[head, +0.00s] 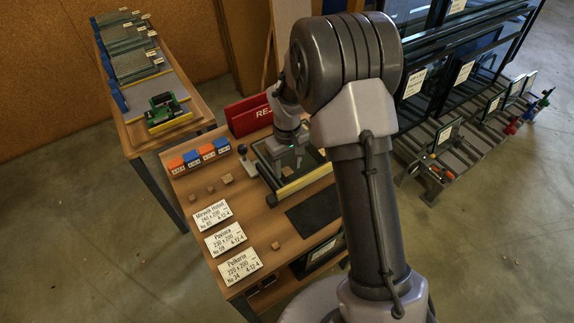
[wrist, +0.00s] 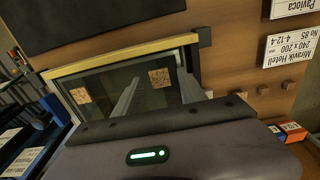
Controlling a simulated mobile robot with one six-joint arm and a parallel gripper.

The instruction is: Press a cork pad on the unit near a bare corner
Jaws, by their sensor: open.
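The glass unit (head: 264,176) lies on the table under my gripper (head: 298,163). In the wrist view, its yellow edge strip (wrist: 125,56) runs along the far side, with a dark piece (wrist: 205,37) at the right-hand corner. I cannot tell whether the fingertips touch the glass. The near side of the unit is hidden by my gripper body.
Small cork-coloured pieces (head: 227,178) lie on the table left of the unit. Behind them stand blue and orange boxes (head: 190,158) and a red holder (head: 247,114). White label cards (head: 224,239) line the left edge. A dark mat (head: 313,211) lies in front of the unit.

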